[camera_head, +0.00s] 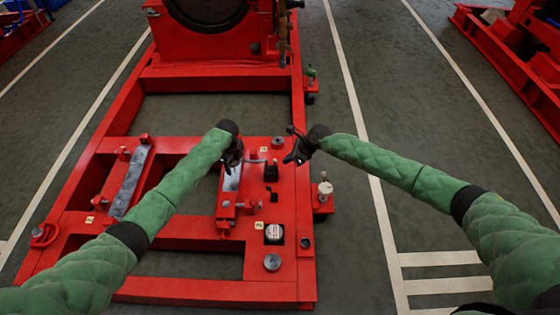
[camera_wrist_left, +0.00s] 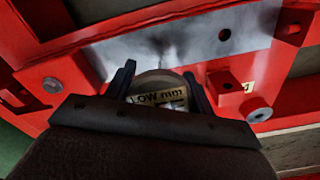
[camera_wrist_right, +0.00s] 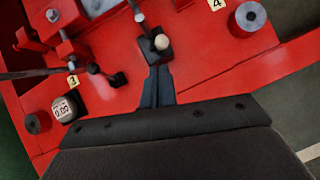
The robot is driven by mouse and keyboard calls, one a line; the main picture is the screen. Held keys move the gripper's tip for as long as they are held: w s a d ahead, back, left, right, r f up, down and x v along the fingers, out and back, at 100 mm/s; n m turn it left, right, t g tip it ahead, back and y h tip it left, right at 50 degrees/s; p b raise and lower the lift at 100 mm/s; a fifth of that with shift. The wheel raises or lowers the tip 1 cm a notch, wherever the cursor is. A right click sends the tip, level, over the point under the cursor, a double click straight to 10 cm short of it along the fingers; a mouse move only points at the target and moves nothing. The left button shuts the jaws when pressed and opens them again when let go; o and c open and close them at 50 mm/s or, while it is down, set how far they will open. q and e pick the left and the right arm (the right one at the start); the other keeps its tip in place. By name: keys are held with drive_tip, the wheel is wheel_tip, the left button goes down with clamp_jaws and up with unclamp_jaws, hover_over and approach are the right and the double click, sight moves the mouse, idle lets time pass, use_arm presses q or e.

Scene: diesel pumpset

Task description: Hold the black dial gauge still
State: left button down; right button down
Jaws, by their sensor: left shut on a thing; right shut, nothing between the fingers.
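My left gripper (camera_head: 236,160) is over the grey metal plate on the red frame. In the left wrist view its fingers (camera_wrist_left: 158,88) are shut on a round dial gauge (camera_wrist_left: 160,92), whose pale face has a label reading "LOW mm". The rest of the gauge is hidden by the fingers and wrist. My right gripper (camera_head: 290,158) is shut and empty. In the right wrist view its fingertips (camera_wrist_right: 157,75) are close to a black block (camera_wrist_right: 155,50) with a rod and a pale round knob. I cannot tell if they touch. The black block (camera_head: 271,173) also shows in the head view.
The red frame (camera_head: 180,243) has open gaps and grey plates. Round grey studs (camera_head: 272,262) rise from the frame.

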drive_tip(key=s+d+n+t+y, duration=0.3)
drive_tip(key=s+d+n+t, duration=0.6)
drive_tip(key=s, duration=0.3)
drive_tip(key=shift+d+r, duration=0.15)
drive_tip(key=shift+d, duration=0.5)
drive_tip(key=x, duration=2)
drive_tip(key=shift+r, duration=0.15)
drive_tip(key=shift+s+r+n+t, duration=0.1)
drive_tip(key=shift+s+n+t, duration=0.1)
drive_tip(key=shift+n+t, duration=0.25)
drive_tip(key=shift+s+a+y, duration=0.2)
drive_tip(key=shift+s+y, duration=0.1)
drive_tip(key=shift+s, duration=0.6)
drive_tip(key=v, duration=1.2)
